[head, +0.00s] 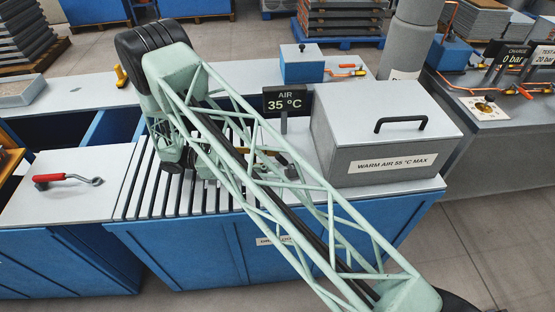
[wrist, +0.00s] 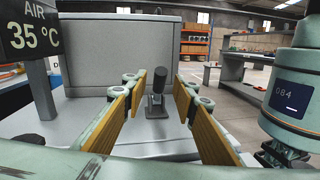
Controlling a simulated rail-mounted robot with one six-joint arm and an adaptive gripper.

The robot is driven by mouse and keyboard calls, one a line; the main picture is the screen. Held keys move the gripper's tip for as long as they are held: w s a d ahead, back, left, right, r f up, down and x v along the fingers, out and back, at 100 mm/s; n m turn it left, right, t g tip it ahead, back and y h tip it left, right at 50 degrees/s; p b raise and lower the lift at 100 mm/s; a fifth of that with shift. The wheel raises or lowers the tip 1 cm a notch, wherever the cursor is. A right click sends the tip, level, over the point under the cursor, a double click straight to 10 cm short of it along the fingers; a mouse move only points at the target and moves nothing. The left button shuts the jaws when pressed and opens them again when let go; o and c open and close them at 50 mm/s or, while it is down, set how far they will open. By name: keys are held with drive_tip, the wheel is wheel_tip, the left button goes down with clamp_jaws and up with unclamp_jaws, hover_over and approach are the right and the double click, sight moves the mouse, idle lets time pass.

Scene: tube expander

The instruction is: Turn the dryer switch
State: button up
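The dryer switch (wrist: 157,92) is a small black lever on a dark base, standing upright on the grey top in front of a grey box. In the wrist view my gripper (wrist: 159,86) is open, with one yellow-brown finger pad on each side of the switch. A gap shows between the switch and each pad. In the head view my green lattice arm covers the switch and most of the gripper. The dryer box (head: 385,135) is grey, with a black handle and a label reading "WARM AIR 55 °C MAX".
The air display (head: 285,101) reads 35 °C and stands on a post left of the dryer box; it is close at the left in the wrist view (wrist: 32,35). A red-handled tool (head: 68,180) lies on the left bench. A blue box (head: 302,64) stands behind.

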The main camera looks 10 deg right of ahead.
drive_tip(key=shift+v, duration=4.3)
drive_tip(key=shift+d+r, duration=0.3)
drive_tip(key=shift+r, duration=0.35)
drive_tip(key=s+d+r+m+y, duration=0.2)
drive_tip(key=s+d+r+y, duration=0.25)
drive_tip(key=r, duration=0.55)
drive_tip(key=s+d+r+m+y, duration=0.3)
drive_tip(key=s+d+r, duration=0.3)
drive_tip(key=r, duration=0.4)
drive_tip(key=s+d+r+m+y, duration=0.2)
drive_tip(key=s+d+r+y, duration=0.25)
drive_tip(key=r, duration=0.55)
drive_tip(key=s+d+r+m+t+y, duration=0.1)
drive_tip(key=s+r+m+t+y, duration=0.2)
drive_tip(key=s, duration=0.9)
drive_tip(key=s+d+r+m+t+y, duration=0.1)
drive_tip(key=s+r+t, duration=0.4)
drive_tip(key=s, duration=0.6)
drive_tip(key=shift+s+d+m+t+y, duration=0.25)
drive_tip(key=shift+s+m+t+y, duration=0.15)
drive_tip(key=shift+m+y, duration=0.75)
